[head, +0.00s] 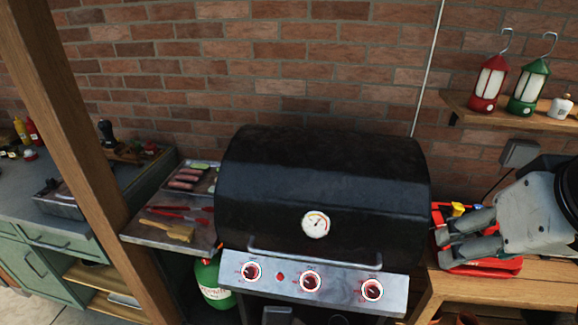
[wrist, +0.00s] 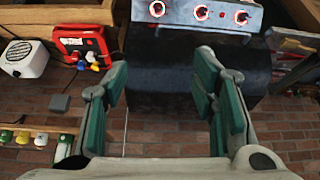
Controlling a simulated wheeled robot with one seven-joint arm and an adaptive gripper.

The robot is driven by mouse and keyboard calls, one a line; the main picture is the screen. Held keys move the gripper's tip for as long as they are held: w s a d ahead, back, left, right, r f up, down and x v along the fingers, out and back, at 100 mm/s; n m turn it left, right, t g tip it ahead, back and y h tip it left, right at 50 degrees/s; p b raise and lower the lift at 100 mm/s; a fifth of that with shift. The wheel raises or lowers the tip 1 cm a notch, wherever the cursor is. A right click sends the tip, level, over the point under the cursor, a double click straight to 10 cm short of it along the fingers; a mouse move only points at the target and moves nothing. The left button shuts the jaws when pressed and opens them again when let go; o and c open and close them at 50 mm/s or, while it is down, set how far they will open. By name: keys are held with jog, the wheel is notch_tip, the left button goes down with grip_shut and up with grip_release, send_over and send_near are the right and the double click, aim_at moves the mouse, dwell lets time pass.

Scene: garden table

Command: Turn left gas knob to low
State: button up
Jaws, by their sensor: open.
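The left gas knob (head: 251,271) is on the left of the grill's silver front panel (head: 345,292). The knob's exact setting is too small to read. The wrist view is upside down, so the left knob (wrist: 240,17) shows at upper right there. My gripper (head: 442,233) is right of the black grill (head: 320,175), well apart from the knobs. The wrist view shows my gripper (wrist: 160,65) open, with nothing between the fingers.
The grill's closed lid has a round gauge (head: 316,224) and a front handle (head: 315,258). A red toolbox (head: 480,268) sits on the wooden bench below my gripper. Lanterns (head: 488,84) stand on a wall shelf. A wooden post (head: 75,130) rises at left. A side shelf holds food and a brush (head: 168,231).

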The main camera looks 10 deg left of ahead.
jog(key=w+a+f+n+g+h+b, duration=0.1)
jog(key=w+a+f+n+b, duration=0.2)
jog(key=w, duration=0.4)
jog(key=w+a+f+g+b, duration=0.1)
jog(key=w+a+f+b, duration=0.35)
jog(key=w, duration=0.25)
jog(key=n+t+h+b, duration=0.3)
jog(key=n+b, duration=0.6)
jog(key=b, duration=0.5)
send_over(248, 273)
jog(key=s+a, duration=0.5)
jog(key=s, duration=0.2)
notch_tip(248, 273, down, 32)
jog(key=b+x, duration=0.2)
jog(key=x, duration=0.2)
jog(key=b+x, duration=0.2)
jog(key=x, duration=0.3)
jog(key=b+x, duration=0.3)
jog(key=x, duration=0.1)
jog(key=shift+s+d+f, duration=0.1)
jog(key=shift+d+f, duration=0.2)
jog(key=c, duration=1.1)
